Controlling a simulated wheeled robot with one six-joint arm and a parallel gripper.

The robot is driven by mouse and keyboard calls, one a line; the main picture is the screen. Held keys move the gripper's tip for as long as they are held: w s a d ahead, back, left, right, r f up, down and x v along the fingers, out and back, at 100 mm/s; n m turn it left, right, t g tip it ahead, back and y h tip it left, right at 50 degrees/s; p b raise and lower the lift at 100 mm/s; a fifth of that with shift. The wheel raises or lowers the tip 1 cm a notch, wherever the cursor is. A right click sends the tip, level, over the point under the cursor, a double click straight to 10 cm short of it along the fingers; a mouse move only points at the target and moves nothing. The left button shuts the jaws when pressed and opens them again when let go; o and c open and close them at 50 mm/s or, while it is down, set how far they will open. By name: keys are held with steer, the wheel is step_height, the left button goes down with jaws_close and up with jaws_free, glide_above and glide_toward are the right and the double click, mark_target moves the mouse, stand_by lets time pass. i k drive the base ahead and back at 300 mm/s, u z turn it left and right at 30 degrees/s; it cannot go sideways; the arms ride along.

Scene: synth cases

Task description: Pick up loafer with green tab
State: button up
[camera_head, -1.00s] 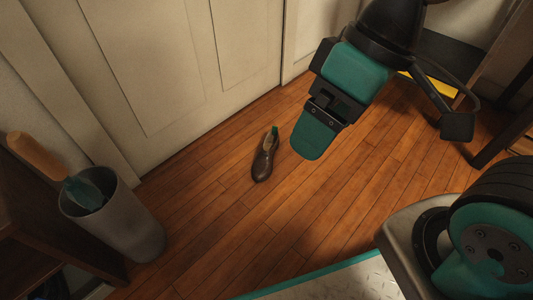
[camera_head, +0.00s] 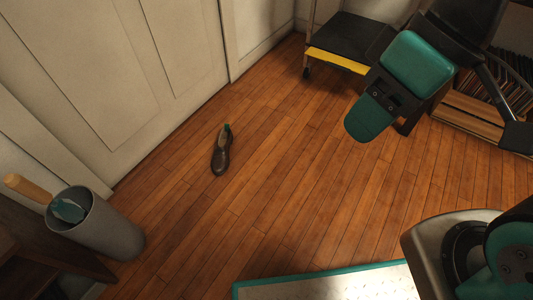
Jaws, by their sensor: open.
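A dark brown loafer (camera_head: 220,157) with a green tab (camera_head: 227,128) at its heel lies on the wooden floor, near the pale door. Its toe points toward the bottom of the picture. It stands alone and nothing covers it. My gripper (camera_head: 362,128) is at the upper right, well to the right of the loafer and apart from it. The gripper is open and nothing shows in it. One teal finger shows clearly; the other is mostly hidden.
A grey bin (camera_head: 103,234) with a wooden-handled thing stands at the left by a dark shelf. Pale panelled doors (camera_head: 140,75) line the upper left. A black cart with a yellow edge (camera_head: 338,60) and a record rack (camera_head: 470,115) stand behind my arm. The floor around the loafer is clear.

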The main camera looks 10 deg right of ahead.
mark_target(221, 161)
steer(key=z, duration=0.65)
steer(key=k, duration=0.85)
steer(key=z, duration=0.6)
steer(key=i, duration=1.4)
steer(key=u, duration=0.75)
steer(key=i, duration=0.95)
steer(key=u, duration=1.6)
steer(key=i, duration=0.6)
steer(key=u, duration=0.6)
